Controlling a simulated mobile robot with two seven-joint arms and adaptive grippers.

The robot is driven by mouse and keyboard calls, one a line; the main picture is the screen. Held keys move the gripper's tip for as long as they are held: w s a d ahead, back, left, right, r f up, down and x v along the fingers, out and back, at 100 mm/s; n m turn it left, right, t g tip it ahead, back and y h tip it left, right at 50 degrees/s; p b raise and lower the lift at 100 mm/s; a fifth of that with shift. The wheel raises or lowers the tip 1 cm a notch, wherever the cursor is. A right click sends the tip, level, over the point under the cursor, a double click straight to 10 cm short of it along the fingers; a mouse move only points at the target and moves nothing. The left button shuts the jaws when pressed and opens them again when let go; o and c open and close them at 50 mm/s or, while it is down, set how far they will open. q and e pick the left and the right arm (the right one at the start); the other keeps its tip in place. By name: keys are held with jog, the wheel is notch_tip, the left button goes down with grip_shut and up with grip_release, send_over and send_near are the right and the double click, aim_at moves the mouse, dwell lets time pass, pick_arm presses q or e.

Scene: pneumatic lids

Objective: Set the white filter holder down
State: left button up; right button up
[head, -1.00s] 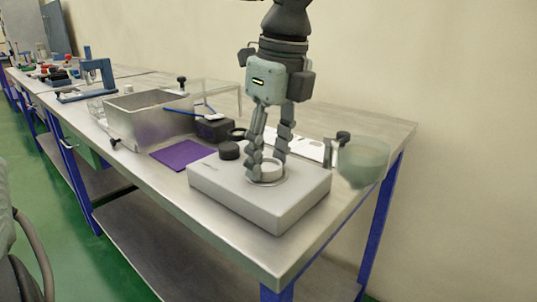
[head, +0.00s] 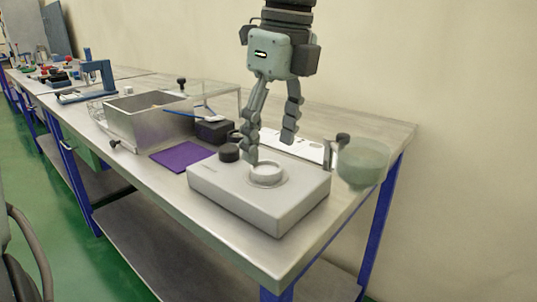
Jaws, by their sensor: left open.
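The white filter holder (head: 267,174) appears as a low round white ring on top of the light grey box (head: 240,205). It looks level and stands apart from the jaws; whether it sits in a recess or flat on the top cannot be told. My left gripper (head: 270,148) is above the box with its fingers spread wide and nothing between them. Its left fingertip is low, just behind and left of the ring; its right fingertip is higher and clear of it. My right gripper is not in view.
A purple mat (head: 182,154), a metal bin (head: 148,121) and a dark block (head: 215,130) lie further left. A translucent greenish bowl (head: 363,160) is at the right table edge. The metal table (head: 270,262) is bare in front.

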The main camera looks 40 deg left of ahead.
pick_arm(q)
notch_tip(320, 180, up, 8)
jog(key=d, duration=0.1)
jog(key=shift+d+r, duration=0.15)
jog(key=shift+r, duration=0.1)
